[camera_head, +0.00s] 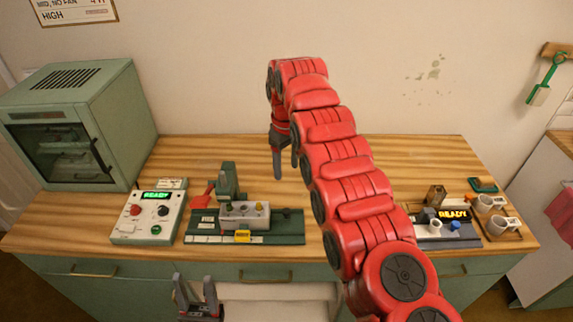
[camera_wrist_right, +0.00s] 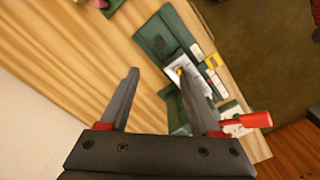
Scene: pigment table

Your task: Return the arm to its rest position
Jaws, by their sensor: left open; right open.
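My right arm (camera_head: 340,165) is red and stretches from the lower right across the table toward the back. Its gripper (camera_head: 286,170) hangs down over the back middle of the table, with its fingers apart and nothing seen between them. In the right wrist view the same gripper (camera_wrist_right: 158,74) has its fingers spread, with wood table top and part of a green fixture beyond. My left gripper (camera_head: 196,286) is at the bottom left, in front of the table's front edge, with its fingers up, apart and empty.
A green fixture (camera_head: 290,225) with a red lever (camera_head: 202,198) stands mid-table, left of my right arm. A control box (camera_head: 148,217) and a green oven (camera_head: 115,110) are further left. A device reading READY (camera_head: 450,228) and cups (camera_head: 490,204) stand at right, partly behind my arm.

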